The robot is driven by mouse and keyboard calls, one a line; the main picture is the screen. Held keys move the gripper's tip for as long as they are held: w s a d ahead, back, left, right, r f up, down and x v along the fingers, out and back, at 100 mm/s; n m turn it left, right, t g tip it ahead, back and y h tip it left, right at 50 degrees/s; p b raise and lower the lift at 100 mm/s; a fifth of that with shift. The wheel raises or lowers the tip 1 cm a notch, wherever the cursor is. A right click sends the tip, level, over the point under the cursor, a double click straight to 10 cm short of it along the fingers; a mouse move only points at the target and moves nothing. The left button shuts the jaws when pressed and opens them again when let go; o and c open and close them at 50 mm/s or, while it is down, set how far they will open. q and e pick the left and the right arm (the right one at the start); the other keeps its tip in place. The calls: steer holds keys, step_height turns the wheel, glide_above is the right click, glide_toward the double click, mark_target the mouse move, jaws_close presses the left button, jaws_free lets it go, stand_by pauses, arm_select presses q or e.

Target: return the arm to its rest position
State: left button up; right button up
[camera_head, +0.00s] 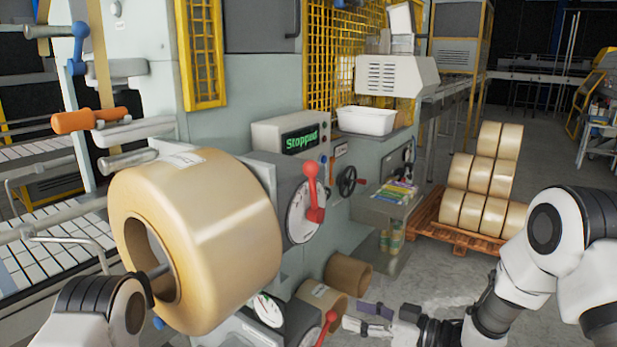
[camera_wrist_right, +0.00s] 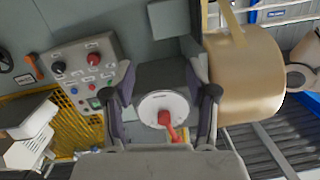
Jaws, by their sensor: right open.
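My right gripper (camera_head: 368,318) is open and empty at the lower middle of the head view, in front of the machine. In the right wrist view its two fingers (camera_wrist_right: 158,75) are spread, with a white dial (camera_wrist_right: 163,106) and its red lever (camera_wrist_right: 168,125) seen between them; I see no contact. My right arm (camera_head: 540,250) comes in from the right edge. Part of my left arm (camera_head: 105,310) shows at the lower left, beside the big tape roll (camera_head: 225,230); its gripper fingers are not visible.
A red lever (camera_head: 313,190) sits on the upper dial, another (camera_head: 326,325) lower down. Cardboard-coloured rolls (camera_head: 348,272) lie near the gripper. A pallet (camera_head: 455,238) of tape rolls stands behind. Grey floor (camera_head: 430,280) lies open between.

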steer(key=s+d+f+m+g+h+b, duration=0.1)
steer(key=s+d+f+m+h, duration=0.15)
steer(key=s+f, duration=0.45)
steer(key=s+d+f+m+g+h, duration=0.1)
steer(key=s+f+m+h, duration=0.2)
steer(key=f, duration=0.8)
steer(key=s+d+f+m+g+h+b, duration=0.1)
steer(key=s+f+m+h, duration=0.15)
steer(key=s+f, duration=0.5)
steer(key=s+d+f+m+g+h, duration=0.1)
steer(key=s+d+f+g+h, duration=0.2)
steer(key=s, duration=0.6)
steer(key=s+d+f+m+g+h, duration=0.1)
steer(key=s+d+f+g+h, duration=0.2)
steer(key=s+d, duration=0.3)
steer(key=s, duration=0.2)
steer(key=shift+s, duration=0.4)
